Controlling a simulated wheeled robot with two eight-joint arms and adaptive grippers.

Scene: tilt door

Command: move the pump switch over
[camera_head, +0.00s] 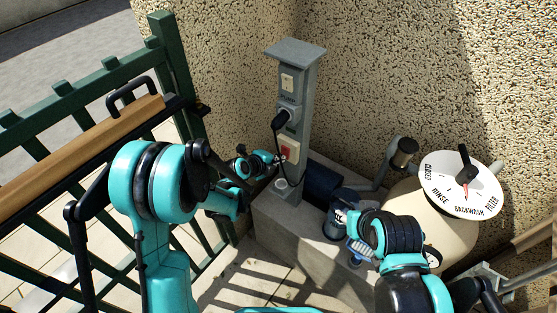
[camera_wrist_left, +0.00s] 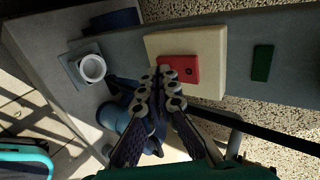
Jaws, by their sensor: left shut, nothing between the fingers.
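The pump switch is a red rocker (camera_head: 287,152) on a cream plate (camera_head: 294,147), low on the front of a grey post. In the left wrist view the red rocker (camera_wrist_left: 184,68) sits on the cream plate (camera_wrist_left: 205,45). My left gripper (camera_head: 276,162) is shut and empty, just left of and below the rocker in the head view. In the left wrist view its fingertips (camera_wrist_left: 167,75) overlap the rocker's left edge. Whether they touch it I cannot tell.
The grey post (camera_head: 302,90) carries a black plug (camera_head: 283,121) with a hanging cable and stands on a concrete block (camera_head: 280,228). A tank with a white dial (camera_head: 453,192) stands right. A green fence (camera_head: 110,85) is left. Walls close in behind.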

